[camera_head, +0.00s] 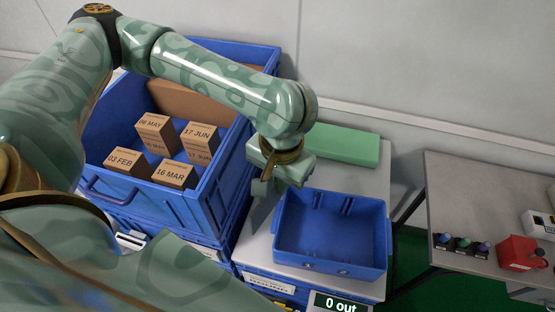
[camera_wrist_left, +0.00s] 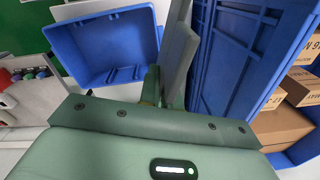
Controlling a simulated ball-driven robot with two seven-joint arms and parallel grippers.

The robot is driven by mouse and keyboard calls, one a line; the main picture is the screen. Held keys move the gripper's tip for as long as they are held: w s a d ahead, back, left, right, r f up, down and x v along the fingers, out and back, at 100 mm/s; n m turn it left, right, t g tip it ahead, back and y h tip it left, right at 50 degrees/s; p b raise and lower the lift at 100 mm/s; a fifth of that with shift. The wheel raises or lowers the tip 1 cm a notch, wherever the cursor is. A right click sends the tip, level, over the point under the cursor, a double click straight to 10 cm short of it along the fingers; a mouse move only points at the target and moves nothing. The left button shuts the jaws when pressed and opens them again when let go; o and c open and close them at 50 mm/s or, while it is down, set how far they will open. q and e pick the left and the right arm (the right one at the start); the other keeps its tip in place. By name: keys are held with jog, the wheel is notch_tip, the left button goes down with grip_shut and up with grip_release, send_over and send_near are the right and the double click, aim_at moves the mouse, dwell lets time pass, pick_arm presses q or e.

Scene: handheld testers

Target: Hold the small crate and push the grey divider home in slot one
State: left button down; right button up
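The small blue crate (camera_head: 330,262) stands empty on the pale bench, with ribs on its inner walls. It also shows in the left wrist view (camera_wrist_left: 88,48), beside the fingers. My left gripper (camera_head: 268,186) is just left of the crate's back left corner, pointing down. In the left wrist view my left gripper (camera_wrist_left: 160,92) appears closed around a thin grey plate, which looks like the grey divider (camera_wrist_left: 180,55). The divider stands on edge, apart from the crate. My right gripper does not show.
A large blue crate (camera_head: 215,205) with several dated cardboard boxes (camera_head: 175,174) stands at the left. A green block (camera_head: 345,148) lies behind the small crate. A display (camera_head: 340,303) reads "0 out". A grey table (camera_head: 460,200) at right holds knobs and a red box (camera_head: 518,252).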

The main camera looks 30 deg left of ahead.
pick_arm(q)
jog(key=d+f+n+p, duration=0.1)
jog(key=d+f+p, duration=0.35)
jog(key=d, duration=0.25)
jog(key=w+f+n+p, duration=0.1)
jog(key=w+f+n, duration=0.1)
jog(key=w, duration=0.4)
jog(key=shift+w+d+f+n+h, duration=0.15)
jog(key=shift+w+f+n+h, duration=0.15)
jog(key=shift+n, duration=0.3)
jog(key=shift+s+f+p, duration=0.1)
jog(key=shift+f+p, duration=0.7)
jog(key=shift+f, duration=1.55)
